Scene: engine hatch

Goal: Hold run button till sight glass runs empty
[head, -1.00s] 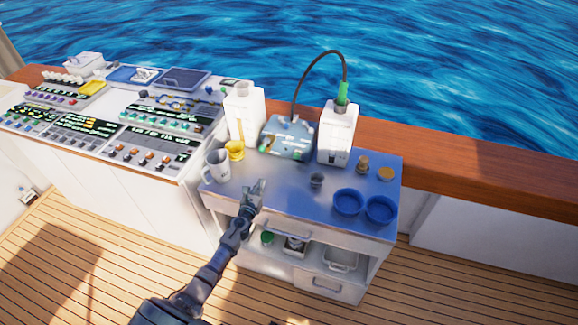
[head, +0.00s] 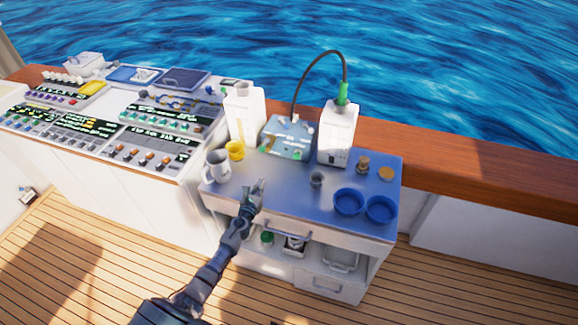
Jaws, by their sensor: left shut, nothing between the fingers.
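A grey pump-like box (head: 289,136) with small green and light fittings stands at the back of the blue-topped cabinet. Any run button on it is too small to make out. A white container (head: 243,117) with a thin yellowish vertical strip, perhaps a sight glass, stands left of it. A white container (head: 337,138) with a green fitting (head: 343,93) stands right of it, and a black hose (head: 301,75) arches from the fitting to the box. My left gripper (head: 257,187) is shut and empty over the cabinet's front left, apart from the box. My right gripper is out of view.
On the cabinet top (head: 290,190) are a white mug (head: 217,167), a yellow cup (head: 235,150), a small grey cup (head: 316,179), a brass fitting (head: 363,164) and two blue bowls (head: 348,201). A control console (head: 120,125) is left; a wooden rail (head: 470,172) runs behind.

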